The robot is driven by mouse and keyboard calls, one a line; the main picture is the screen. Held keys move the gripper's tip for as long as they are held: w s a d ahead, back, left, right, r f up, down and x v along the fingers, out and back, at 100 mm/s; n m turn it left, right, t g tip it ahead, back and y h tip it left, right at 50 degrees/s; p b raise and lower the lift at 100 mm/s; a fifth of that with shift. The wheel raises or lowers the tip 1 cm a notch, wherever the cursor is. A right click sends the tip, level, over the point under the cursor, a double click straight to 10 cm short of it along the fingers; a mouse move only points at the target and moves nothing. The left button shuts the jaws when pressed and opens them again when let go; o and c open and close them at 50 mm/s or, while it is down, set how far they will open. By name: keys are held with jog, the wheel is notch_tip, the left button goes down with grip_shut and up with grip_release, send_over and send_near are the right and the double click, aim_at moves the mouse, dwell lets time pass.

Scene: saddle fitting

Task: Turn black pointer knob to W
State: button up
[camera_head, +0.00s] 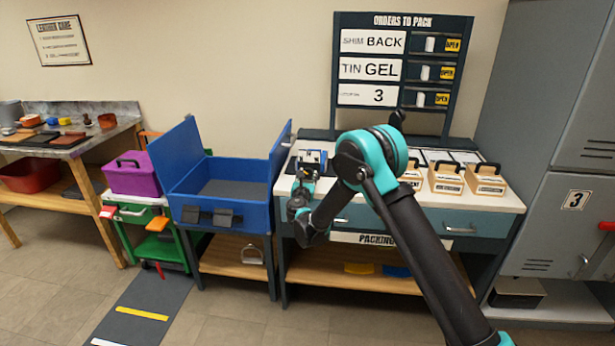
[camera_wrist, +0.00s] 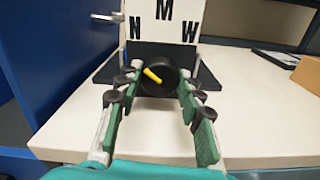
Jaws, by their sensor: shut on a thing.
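The black pointer knob (camera_wrist: 160,84) is in the middle of the wrist view, with a yellow pointer mark (camera_wrist: 152,75) slanting up and left, toward the N side. Behind it stands a white dial plate (camera_wrist: 163,28) with N at left, M at top and W at right. My gripper (camera_wrist: 160,88) has one finger on each side of the knob and is shut on it. In the head view my gripper (camera_head: 302,192) is at the left end of the white-topped packing bench (camera_head: 350,200); the knob cannot be made out there.
Several wooden boxes with black handles (camera_head: 447,180) stand on the bench to the right. A blue open bin (camera_head: 225,205) adjoins the bench at left. An orders board (camera_head: 400,70) rises behind.

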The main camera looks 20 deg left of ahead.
jog(key=m, duration=1.1)
jog(key=shift+m, duration=0.3)
jog(key=m, duration=1)
jog(key=shift+m, duration=0.5)
jog(key=o, duration=1.2)
jog(key=shift+c, duration=0.2)
jog(key=v, duration=1.2)
